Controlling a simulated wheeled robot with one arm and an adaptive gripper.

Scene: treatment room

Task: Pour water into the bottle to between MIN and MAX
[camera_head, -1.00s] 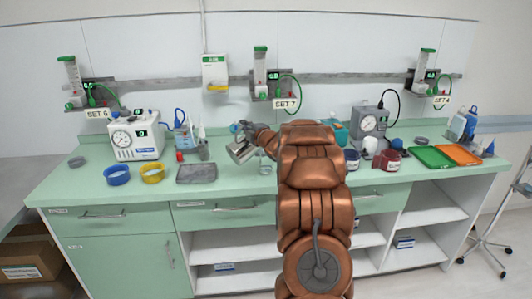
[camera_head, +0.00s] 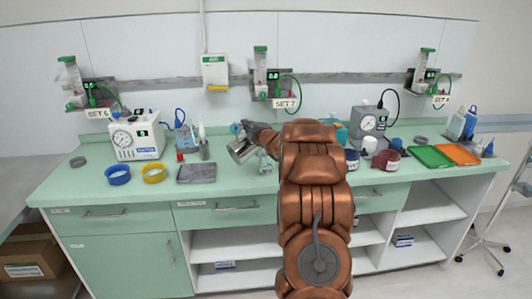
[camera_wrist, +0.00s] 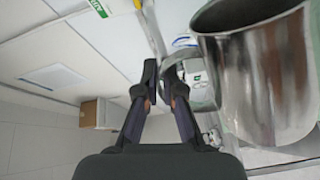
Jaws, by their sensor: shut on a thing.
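A shiny metal jug (camera_head: 241,151) hangs tilted above the middle of the counter in the head view. It fills the right side of the wrist view (camera_wrist: 265,75). My gripper (camera_wrist: 165,88) is shut on the jug's handle, beside the jug's body. In the head view the gripper is at the jug's upper right, partly hidden by my arm. A small clear vessel (camera_head: 265,166), which looks like the bottle, stands on the counter just right of and below the jug. Its MIN and MAX marks and any water level are too small to read. The jug's contents are not visible.
A grey tray (camera_head: 197,173), a yellow ring (camera_head: 153,173) and a blue ring (camera_head: 117,175) lie left of the jug. A white device (camera_head: 136,141) stands behind them. Dark red tubs (camera_head: 386,160) and green and orange trays (camera_head: 430,156) stand to the right. A wall rail (camera_head: 340,77) runs behind.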

